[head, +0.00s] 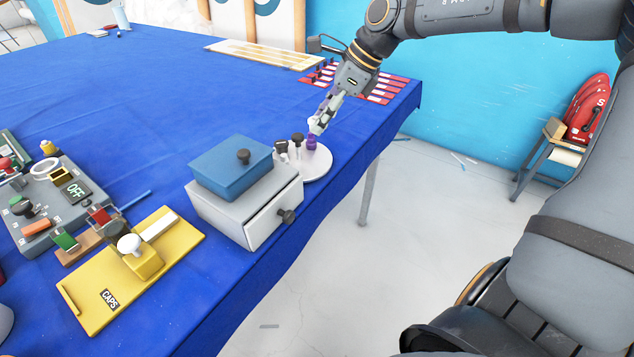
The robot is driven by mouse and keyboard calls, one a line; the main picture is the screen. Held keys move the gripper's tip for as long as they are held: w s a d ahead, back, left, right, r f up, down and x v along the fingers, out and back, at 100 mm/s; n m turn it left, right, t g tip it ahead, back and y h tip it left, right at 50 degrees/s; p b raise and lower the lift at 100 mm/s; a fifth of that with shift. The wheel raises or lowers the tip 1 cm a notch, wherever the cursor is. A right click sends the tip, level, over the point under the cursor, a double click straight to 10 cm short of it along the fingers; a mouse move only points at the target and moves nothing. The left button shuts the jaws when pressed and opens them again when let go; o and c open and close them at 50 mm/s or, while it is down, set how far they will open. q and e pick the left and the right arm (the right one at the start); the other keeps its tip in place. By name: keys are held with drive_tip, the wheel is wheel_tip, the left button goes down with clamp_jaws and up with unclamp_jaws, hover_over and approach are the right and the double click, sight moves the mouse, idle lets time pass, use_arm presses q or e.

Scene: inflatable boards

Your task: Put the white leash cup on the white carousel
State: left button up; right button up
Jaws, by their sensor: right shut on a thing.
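The white carousel (318,169) is a round white disc near the table's right edge, partly hidden by the box in front of it. My right gripper (319,122) is above its back part, pointing down and shut on a small white piece, which looks like the white leash cup (312,124). A purple piece (312,143) shows directly below it at the carousel. I cannot tell whether the white and purple parts touch. Two white pieces with dark tops (297,141) stand at the carousel's left side. My left gripper is not in view.
A grey box with a drawer (262,224) and a blue lidded box (230,170) on it stands beside the carousel. A yellow caps board (110,290) and a grey control panel (45,215) are at the left. Red-and-white strips (385,90) lie behind. The blue table's (150,95) far middle is clear.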

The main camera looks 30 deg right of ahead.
hover_over(314, 165)
drive_tip(key=s+d, duration=0.1)
drive_tip(key=f, duration=0.6)
drive_tip(key=shift+s+d+f, duration=0.1)
drive_tip(key=shift+d+f, duration=0.05)
drive_tip(key=shift+d, duration=0.05)
wheel_tip(314, 165, down, 3)
drive_tip(key=shift+s+f, duration=0.1)
drive_tip(key=shift+f, duration=0.5)
drive_tip(key=o, duration=0.8)
drive_tip(key=shift+r, duration=0.1)
